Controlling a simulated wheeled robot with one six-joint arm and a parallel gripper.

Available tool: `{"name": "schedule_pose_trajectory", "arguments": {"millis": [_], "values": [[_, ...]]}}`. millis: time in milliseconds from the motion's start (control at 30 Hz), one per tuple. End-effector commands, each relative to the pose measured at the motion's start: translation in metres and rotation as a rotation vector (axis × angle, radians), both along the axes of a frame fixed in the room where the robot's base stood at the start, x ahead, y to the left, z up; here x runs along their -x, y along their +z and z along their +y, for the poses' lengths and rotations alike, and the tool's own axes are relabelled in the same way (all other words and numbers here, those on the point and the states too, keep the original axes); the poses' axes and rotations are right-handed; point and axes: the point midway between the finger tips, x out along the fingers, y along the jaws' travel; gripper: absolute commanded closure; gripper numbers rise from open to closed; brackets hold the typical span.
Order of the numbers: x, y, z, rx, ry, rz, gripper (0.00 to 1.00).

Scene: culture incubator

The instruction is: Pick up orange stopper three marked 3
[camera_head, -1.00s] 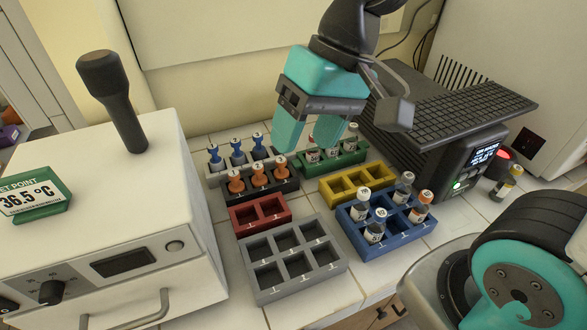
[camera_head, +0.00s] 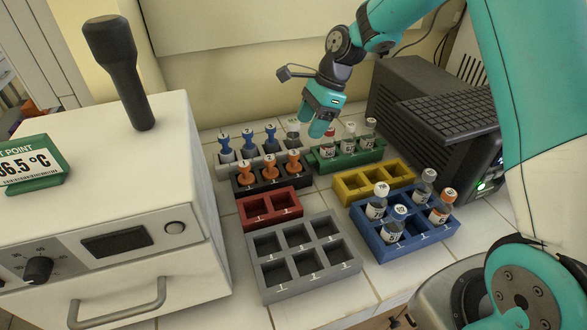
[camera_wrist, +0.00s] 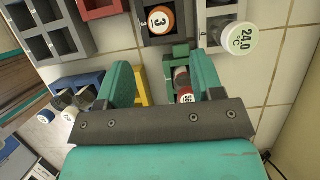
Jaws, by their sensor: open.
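The orange stopper marked 3 (camera_wrist: 159,19) shows from above in the wrist view, at the top, in the black rack (camera_wrist: 165,40). In the head view it appears to be the rightmost orange stopper (camera_head: 293,162) in the black rack (camera_head: 244,188), beside two other orange stoppers. My gripper (camera_head: 317,127) is open and empty, above and right of the stopper in the head view. In the wrist view my gripper (camera_wrist: 164,80) has its fingers apart, with the stopper beyond their tips.
A grey rack with blue stoppers (camera_head: 247,138) stands behind the black rack. Red (camera_head: 270,216), yellow (camera_head: 372,190) and blue (camera_head: 420,235) racks lie in front.

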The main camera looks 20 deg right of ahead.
Motion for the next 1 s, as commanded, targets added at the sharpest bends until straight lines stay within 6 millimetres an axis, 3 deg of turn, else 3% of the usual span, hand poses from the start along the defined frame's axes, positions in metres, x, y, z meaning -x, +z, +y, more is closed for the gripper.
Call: {"name": "schedule_pose_trajectory", "arguments": {"millis": [200, 467, 700, 1000], "values": [[0.0, -0.036, 0.016, 0.0, 0.002, 0.001, 0.39], [0.001, -0.054, 0.025, 0.0, 0.004, 0.002, 0.39], [0.0, -0.086, 0.04, 0.001, 0.003, 0.001, 0.39], [0.0, -0.093, 0.042, 0.0, 0.001, -0.002, 0.39]]}}
